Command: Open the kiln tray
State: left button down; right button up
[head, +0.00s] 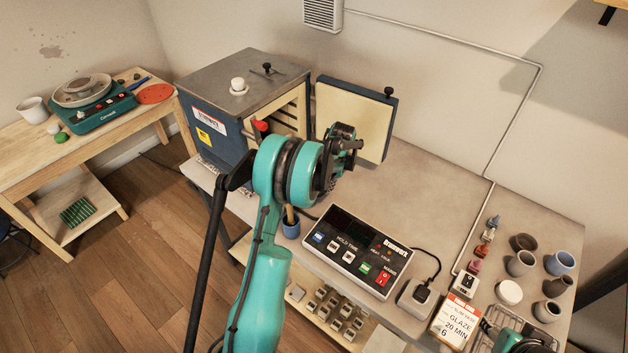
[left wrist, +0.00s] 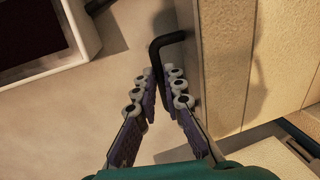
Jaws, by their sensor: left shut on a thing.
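The blue kiln (head: 205,138) stands at the back left of the grey table, with a red knob beside its opening. Its door (head: 345,112) stands swung open to the right, cream inner face showing. Shelf-like layers show in the opening, partly behind my arm. My left gripper (head: 345,145) is at the door's lower part. In the left wrist view, my left gripper (left wrist: 163,78) is shut on a bent black handle (left wrist: 168,42) at the door's edge (left wrist: 213,55). A teal part of my right arm shows at the bottom right; its fingers are unclear.
A controller box (head: 356,250) lies in front of the door. Several small pots (head: 520,263), bottles and a glaze card (head: 455,320) stand at the right. A wooden side table (head: 65,160) stands left. The table behind the controller is clear.

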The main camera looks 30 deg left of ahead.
pick_arm(q)
jog(key=shift+d, duration=0.75)
jog(key=c, duration=1.6)
grip_release()
notch_tip(320, 180, up, 12)
jog(key=d, duration=0.2)
jog(key=shift+s, duration=0.15)
jog(key=shift+f, duration=0.1)
jog(key=shift+d, duration=0.1)
